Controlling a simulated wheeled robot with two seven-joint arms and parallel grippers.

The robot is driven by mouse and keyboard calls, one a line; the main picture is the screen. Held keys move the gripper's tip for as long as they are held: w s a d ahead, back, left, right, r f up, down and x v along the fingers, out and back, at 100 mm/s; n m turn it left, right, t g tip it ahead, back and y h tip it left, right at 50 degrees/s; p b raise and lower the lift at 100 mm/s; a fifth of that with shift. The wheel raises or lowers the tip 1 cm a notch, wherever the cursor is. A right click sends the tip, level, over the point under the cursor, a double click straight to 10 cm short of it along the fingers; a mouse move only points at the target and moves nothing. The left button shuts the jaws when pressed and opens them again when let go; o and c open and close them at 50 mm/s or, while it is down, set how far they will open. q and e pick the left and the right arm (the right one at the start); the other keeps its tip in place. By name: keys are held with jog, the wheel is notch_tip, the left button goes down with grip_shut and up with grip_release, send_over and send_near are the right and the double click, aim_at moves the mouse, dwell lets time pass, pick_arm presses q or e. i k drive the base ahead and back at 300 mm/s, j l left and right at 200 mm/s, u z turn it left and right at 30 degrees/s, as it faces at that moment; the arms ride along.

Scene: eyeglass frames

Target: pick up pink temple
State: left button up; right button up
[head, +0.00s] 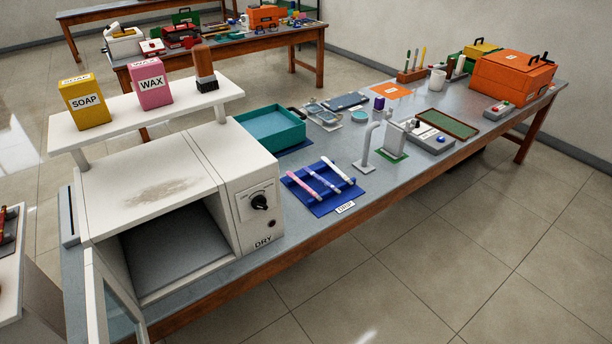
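The pink temple (304,187) lies in the blue rack (329,206) on the long grey workbench, in the head view. It is the leftmost of three slim temples there. A small white label (345,208) is at the rack's front edge. Neither of my grippers shows in the head view.
The white drying oven (150,190), marked DRY, stands left of the rack with its glass door (108,305) open. A teal tray (271,128) is behind the rack. A grey post stand (366,150) is close on its right. The bench front edge below the rack is clear.

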aim_at(309, 190)
jog(key=i+l+u, duration=0.15)
jog(key=i, duration=0.4)
jog(key=i+l+u, duration=0.15)
jog(key=i, duration=0.4)
jog(key=l+u, duration=0.35)
jog(key=l, duration=1.6)
